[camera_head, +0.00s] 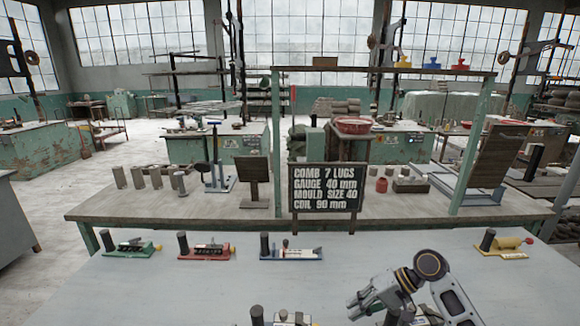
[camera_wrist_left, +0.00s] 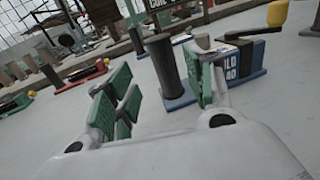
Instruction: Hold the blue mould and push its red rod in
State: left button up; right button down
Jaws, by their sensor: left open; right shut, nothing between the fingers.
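In the left wrist view a mould stands close by, with a dark upright post (camera_wrist_left: 165,65), a blue base (camera_wrist_left: 180,100) and a block with a blue "40" label (camera_wrist_left: 240,72). My left gripper (camera_wrist_left: 160,92) is open, its green pads to either side of the post in the picture; contact cannot be told. In the head view a post and dark body (camera_head: 257,316) show at the bottom edge, cut off. A mould on a blue base (camera_head: 290,254) lies farther back. My right gripper (camera_head: 356,308) is shut and empty, to the right of the cut-off post. No red rod shows clearly.
A green mould (camera_head: 130,248), a red mould (camera_head: 205,252) and a yellow mould (camera_head: 503,245) lie along the far part of the grey table. A black sign (camera_head: 325,187) stands behind. The table's left middle is clear.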

pick_arm(q)
jog(key=shift+v, duration=2.2)
jog(key=shift+s, duration=0.1)
